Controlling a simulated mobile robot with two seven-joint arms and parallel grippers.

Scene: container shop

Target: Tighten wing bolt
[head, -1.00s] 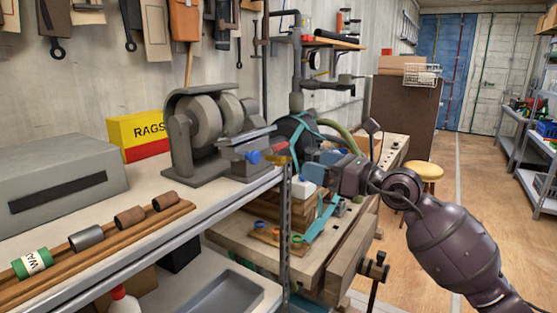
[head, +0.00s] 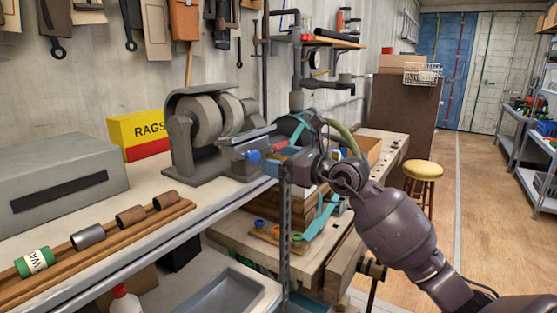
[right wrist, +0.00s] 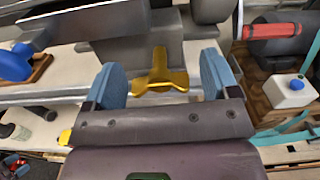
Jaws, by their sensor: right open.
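The yellow wing bolt (right wrist: 160,76) shows in the right wrist view, its wings spread and a stem rising between them. It sits against grey metal, at the bench grinder (head: 205,130) by its tool rest. My right gripper (right wrist: 162,68) is open, with one blue finger pad to each side of the wing bolt and a gap on both sides. Nothing is held. In the head view the right gripper (head: 292,160) is at the right end of the grinder, and I cannot make out the wing bolt there. My left gripper is not in view.
The shelf (head: 215,208) holds a grey box (head: 60,175), a yellow rags box (head: 138,133) and a wooden rack with several cylinders. A lower wooden bench (head: 240,232) stands to the right, with tools. A stool (head: 423,172) and open floor lie further right.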

